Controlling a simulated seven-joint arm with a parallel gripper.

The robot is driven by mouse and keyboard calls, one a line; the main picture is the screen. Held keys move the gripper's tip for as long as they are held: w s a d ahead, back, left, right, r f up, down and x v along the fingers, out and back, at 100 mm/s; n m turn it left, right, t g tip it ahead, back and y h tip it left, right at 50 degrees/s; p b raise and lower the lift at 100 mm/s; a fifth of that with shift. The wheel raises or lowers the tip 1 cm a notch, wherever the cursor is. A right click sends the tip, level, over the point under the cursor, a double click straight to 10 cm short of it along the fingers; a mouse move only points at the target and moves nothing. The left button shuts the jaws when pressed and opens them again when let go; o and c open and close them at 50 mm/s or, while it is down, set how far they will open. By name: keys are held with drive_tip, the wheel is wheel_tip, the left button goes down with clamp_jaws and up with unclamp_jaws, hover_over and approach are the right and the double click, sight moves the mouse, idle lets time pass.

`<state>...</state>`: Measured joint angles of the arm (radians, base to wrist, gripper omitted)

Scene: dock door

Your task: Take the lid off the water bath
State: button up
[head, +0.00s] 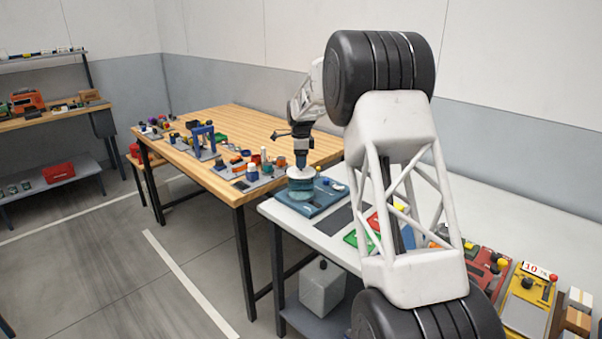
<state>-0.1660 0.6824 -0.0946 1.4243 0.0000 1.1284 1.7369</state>
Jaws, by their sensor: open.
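A round teal vessel (301,190), which looks like the water bath, stands on a blue base (322,197) at the left end of the white table. A pale disc that looks like its lid (292,174) covers its top. My gripper (301,165) is open and points down just over the middle of the lid. The fingertips are small here, and I cannot tell whether they touch the lid or stand around a knob. My own arm hides part of the table to the right.
Green and red trays (358,240) lie right of the bath. A yellow device (527,300) and boxes stand at the far right. A wooden table (235,125) behind left holds several small items, with bare wood at its back.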

drive_tip(key=shift+f, duration=1.05)
drive_tip(key=c, duration=1)
drive_tip(key=shift+r, duration=0.15)
drive_tip(key=shift+r, duration=1.65)
drive_tip(key=shift+s+d+r, duration=0.25)
drive_tip(key=shift+s+d, duration=0.2)
drive_tip(key=shift+s, duration=2.15)
drive_tip(key=shift+s+d+r, duration=0.25)
drive_tip(key=shift+s+d, duration=0.15)
drive_tip(key=shift+s, duration=2.25)
drive_tip(key=shift+s+d+r, duration=0.25)
drive_tip(key=shift+s+d, duration=0.2)
drive_tip(key=shift+s, duration=2.15)
